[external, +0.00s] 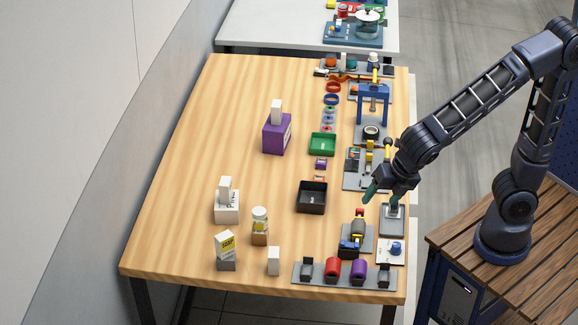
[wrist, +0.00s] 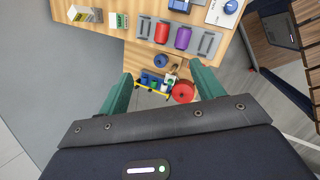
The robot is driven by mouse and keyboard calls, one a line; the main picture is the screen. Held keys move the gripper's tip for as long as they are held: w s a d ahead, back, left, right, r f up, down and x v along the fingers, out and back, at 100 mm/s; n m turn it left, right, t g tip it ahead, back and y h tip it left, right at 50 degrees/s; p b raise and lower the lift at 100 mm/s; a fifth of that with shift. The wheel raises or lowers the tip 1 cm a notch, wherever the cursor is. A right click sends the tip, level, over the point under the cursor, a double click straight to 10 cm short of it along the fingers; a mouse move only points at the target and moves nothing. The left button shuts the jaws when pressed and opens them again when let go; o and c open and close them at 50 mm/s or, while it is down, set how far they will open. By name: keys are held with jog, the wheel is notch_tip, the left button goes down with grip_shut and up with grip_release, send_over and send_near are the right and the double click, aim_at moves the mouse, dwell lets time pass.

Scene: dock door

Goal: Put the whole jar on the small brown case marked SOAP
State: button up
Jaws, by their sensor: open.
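A jar (external: 260,220) with a pale lid, a yellowish label and a brown lower part stands near the front left of the wooden table. I cannot tell whether the brown part is its contents or a separate piece. No clearly brown case marked SOAP can be made out. My gripper (external: 374,194) is over the table's right edge, well right of the jar, open and empty. Its green fingers are spread apart in the wrist view (wrist: 160,85).
A white lettered box (external: 228,212) with a white block on it, another white block (external: 274,261) and a black tray (external: 312,197) are near the jar. A rack (external: 318,279) with red and purple cylinders lies in front. The table's left-centre is clear.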

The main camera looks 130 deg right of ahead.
jog(key=s+a+r+m+t+y, duration=0.1)
jog(key=s+a+r+m+y, duration=0.1)
jog(key=s+a+m, duration=0.4)
jog(key=s+a+r+m+t+y, duration=0.1)
jog(key=s+a+m, duration=0.6)
jog(key=s, duration=0.7)
jog(key=shift+s+a+r+m+y, duration=0.35)
jog(key=shift+a+y, duration=0.25)
jog(key=shift+a, duration=0.2)
